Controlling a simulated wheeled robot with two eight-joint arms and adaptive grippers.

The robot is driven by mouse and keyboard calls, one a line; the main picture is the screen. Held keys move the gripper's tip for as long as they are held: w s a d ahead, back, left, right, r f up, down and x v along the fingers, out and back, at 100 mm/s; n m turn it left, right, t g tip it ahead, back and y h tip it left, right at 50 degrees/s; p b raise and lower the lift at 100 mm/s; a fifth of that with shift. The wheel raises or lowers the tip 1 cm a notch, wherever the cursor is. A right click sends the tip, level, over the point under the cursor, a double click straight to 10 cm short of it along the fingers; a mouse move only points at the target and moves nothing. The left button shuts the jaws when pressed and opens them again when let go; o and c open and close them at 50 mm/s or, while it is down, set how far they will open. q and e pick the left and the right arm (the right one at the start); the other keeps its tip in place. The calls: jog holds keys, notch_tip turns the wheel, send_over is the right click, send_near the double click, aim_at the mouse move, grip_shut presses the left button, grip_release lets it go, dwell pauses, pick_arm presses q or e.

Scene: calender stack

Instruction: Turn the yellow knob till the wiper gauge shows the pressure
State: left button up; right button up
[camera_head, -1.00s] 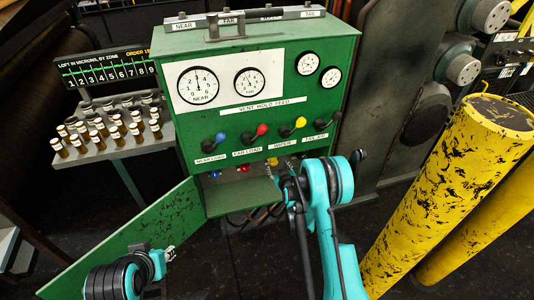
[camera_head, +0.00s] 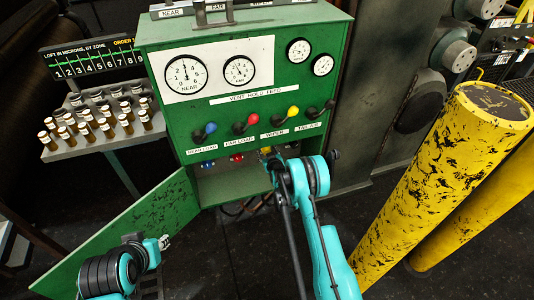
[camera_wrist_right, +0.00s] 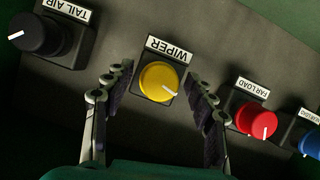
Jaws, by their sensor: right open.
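The yellow knob (camera_wrist_right: 159,81), with a white pointer line, sits below the WIPER label (camera_wrist_right: 171,48) in the right wrist view. My right gripper (camera_wrist_right: 160,96) is open, one finger on each side of the knob, with gaps between. In the head view the knob is mostly hidden behind my right gripper (camera_head: 274,160), a bit of yellow showing. Two small round gauges (camera_head: 299,51) (camera_head: 323,65) are on the green cabinet's upper right; their labels and readings are too small to read. My left gripper (camera_head: 164,242) is by the open green door, its jaws too small to judge.
In the right wrist view a red knob (camera_wrist_right: 253,121) and a blue knob (camera_wrist_right: 310,143) lie right, a black knob (camera_wrist_right: 35,34) left. Colored levers (camera_head: 240,126) stick out above the knobs. Yellow posts (camera_head: 455,170) stand to the right. A rack of vials (camera_head: 95,130) is left.

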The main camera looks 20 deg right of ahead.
jog(key=c, duration=1.2)
jog(key=shift+o, duration=0.2)
jog(key=shift+h, duration=0.3)
jog(key=n+h, duration=0.2)
jog(key=n, duration=0.1)
jog(key=shift+a+n, duration=0.15)
jog(key=shift+n, duration=0.15)
jog(key=shift+n+t+h, duration=0.7)
jog(key=shift+n+h, duration=0.2)
jog(key=shift+n, duration=0.7)
